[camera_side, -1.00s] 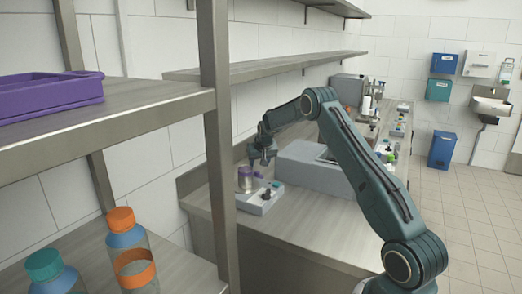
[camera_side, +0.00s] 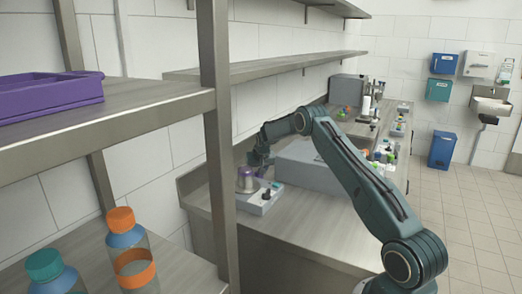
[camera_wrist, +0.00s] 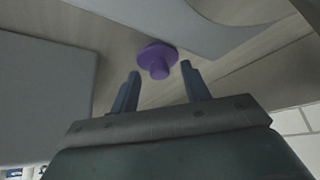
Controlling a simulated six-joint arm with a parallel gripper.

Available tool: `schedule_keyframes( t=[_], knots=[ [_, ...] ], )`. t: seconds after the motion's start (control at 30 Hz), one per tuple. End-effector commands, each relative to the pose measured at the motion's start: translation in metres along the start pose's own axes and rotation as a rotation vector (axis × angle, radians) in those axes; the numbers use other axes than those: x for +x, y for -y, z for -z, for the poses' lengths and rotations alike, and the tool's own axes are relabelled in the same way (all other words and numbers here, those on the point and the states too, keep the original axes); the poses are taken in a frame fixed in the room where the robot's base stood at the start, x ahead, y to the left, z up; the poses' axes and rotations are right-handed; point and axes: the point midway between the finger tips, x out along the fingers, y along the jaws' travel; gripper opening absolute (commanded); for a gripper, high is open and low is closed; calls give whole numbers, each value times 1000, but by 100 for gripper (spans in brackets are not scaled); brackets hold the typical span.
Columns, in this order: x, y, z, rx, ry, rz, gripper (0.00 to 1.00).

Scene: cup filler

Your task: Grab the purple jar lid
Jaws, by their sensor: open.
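The purple jar lid (camera_wrist: 158,54) has a wide disc and a round knob. In the wrist view it lies just beyond my open fingertips, roughly centred between them, with nothing held. My gripper (camera_wrist: 160,71) has two blue-grey fingers spread apart. In the side view, the purple lid (camera_side: 245,172) appears small, at the top of a greyish jar (camera_side: 246,184). My gripper (camera_side: 258,161) is close above and slightly right of it there. The fingertips are too small in that view to tell whether they touch the lid.
A light grey device (camera_side: 265,199) with dark knobs stands beside the jar, and a larger grey box (camera_side: 305,168) is to its right. A steel shelf post (camera_side: 218,150) stands left in the foreground. The tiled wall is close behind; the counter front is clear.

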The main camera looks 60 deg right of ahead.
Motion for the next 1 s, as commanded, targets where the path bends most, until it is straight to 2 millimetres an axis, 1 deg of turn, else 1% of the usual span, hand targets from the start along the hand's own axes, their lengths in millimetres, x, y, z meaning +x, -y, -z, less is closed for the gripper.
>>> schedule_keyframes(
  t=[0.5,0.53,0.67,0.7,0.77,1.0],
  knots=[
    [1,0,0,0,0,0,47],
    [1,0,0,0,0,0,45],
    [1,0,0,0,0,0,19],
    [1,0,0,0,0,0,11],
    [1,0,0,0,0,0,0],
    [1,0,0,0,0,0,0]
  ],
)
